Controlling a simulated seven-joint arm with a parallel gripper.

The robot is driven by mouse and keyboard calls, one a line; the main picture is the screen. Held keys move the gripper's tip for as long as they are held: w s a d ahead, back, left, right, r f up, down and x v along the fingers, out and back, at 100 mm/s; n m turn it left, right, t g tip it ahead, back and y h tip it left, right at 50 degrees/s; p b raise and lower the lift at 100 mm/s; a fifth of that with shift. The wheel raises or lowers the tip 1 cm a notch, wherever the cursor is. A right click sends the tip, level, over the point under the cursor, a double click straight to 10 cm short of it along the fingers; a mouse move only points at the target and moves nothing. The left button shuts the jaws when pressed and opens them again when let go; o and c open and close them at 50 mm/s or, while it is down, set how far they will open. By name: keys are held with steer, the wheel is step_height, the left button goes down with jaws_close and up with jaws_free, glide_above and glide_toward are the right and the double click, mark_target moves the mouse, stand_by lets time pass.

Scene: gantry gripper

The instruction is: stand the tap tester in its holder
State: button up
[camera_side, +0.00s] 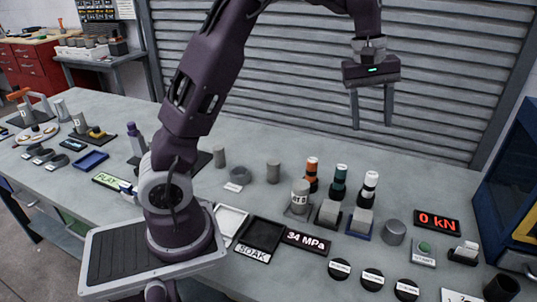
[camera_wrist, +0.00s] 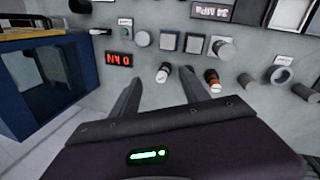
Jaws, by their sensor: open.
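My gripper (camera_side: 371,126) is open and empty, raised above the back of the bench with its fingers pointing down. In the wrist view its two fingers (camera_wrist: 161,75) are spread apart. I cannot tell for sure which item is the tap tester or which is its holder. Three upright bottle-like items stand in a row below my gripper: one orange-topped (camera_side: 312,163), one teal (camera_side: 340,178) and one white-topped (camera_side: 369,188). The white-topped one also shows between the fingers in the wrist view (camera_wrist: 163,73). A dark open cup (camera_side: 502,287) stands at the front right.
Grey cylinders and blocks stand before the row, near a red 0 kN display (camera_side: 437,222). Several black discs (camera_side: 340,268) lie in front. A blue machine frame (camera_side: 508,180) stands at the right. A SOAK tray (camera_side: 257,240) lies beside my base. Shutters rise behind the bench.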

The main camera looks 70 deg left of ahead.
steer(key=s+d+r+m+t, duration=0.1)
steer(key=s+d+r+m, duration=0.2)
steer(key=s, duration=0.4)
steer(key=s+d+r+m, duration=0.2)
steer(key=s+d+r, duration=0.15)
steer(key=s, duration=0.25)
steer(key=s+d+f+m+t, duration=0.1)
steer(key=s+f+m, duration=0.1)
steer(key=s, duration=0.6)
steer(key=s+d+f+m+t+y, duration=0.1)
steer(key=s+f+m, duration=0.1)
steer(key=s+m, duration=0.3)
steer(key=s, duration=0.3)
steer(key=shift+s+d+m+t+y, duration=0.15)
steer(key=shift+s+m+t+y, duration=0.15)
steer(key=shift+s+t, duration=0.1)
